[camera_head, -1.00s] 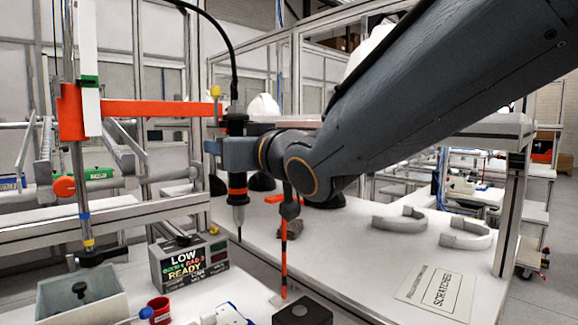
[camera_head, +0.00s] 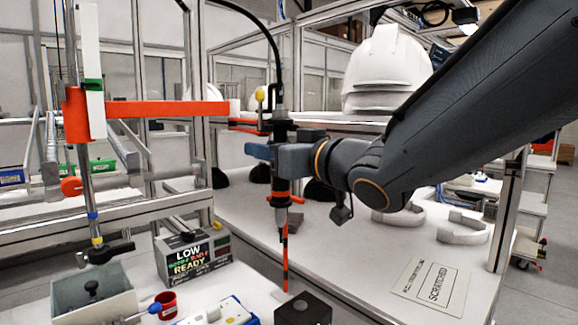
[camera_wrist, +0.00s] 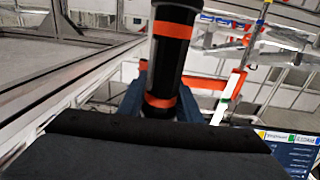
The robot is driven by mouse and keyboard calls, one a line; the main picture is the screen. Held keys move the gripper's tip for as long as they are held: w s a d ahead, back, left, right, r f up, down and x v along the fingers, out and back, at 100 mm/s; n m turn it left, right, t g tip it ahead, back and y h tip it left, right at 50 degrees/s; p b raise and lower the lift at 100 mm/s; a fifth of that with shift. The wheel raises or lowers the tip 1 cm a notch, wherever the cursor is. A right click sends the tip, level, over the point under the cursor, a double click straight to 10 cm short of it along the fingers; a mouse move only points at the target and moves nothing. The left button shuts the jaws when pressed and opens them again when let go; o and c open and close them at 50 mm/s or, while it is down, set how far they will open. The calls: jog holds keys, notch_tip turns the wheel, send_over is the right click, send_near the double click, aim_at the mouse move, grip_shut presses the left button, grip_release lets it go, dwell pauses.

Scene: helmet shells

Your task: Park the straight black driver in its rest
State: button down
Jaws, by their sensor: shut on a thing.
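The straight black driver (camera_head: 281,190) hangs upright, with orange bands, a grey nose and a thin bit pointing down. My gripper (camera_head: 277,158) is shut around its body from the right. In the wrist view the driver's black barrel with orange bands (camera_wrist: 174,45) stands between blue-grey fingers (camera_wrist: 158,100). The bit is in the air above the bench, in front of an orange-and-black striped post (camera_head: 286,262). A dark block (camera_head: 303,312) with a round top feature sits at the bench's front, below the driver. I cannot tell which thing is the driver's rest.
A black cable (camera_head: 265,32) runs up from the driver. An orange arm (camera_head: 165,109) on a post extends from the left. A message box (camera_head: 192,256), grey bin (camera_head: 95,300) and red cup (camera_head: 166,304) stand front left. A SCRATCHED sign (camera_head: 437,283) lies right; a white helmet (camera_head: 388,70) sits above.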

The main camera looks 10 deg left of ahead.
dwell(0.3)
jog(key=w, duration=0.6)
jog(key=shift+w+d+p, duration=0.2)
jog(key=shift+w+p, duration=0.05)
jog(key=shift+p, duration=0.15)
jog(key=c, duration=0.6)
grip_release()
jog(key=shift+o, duration=0.2)
jog(key=p+v, duration=0.4)
jog(key=v, duration=0.7)
jog(key=shift+p, duration=0.3)
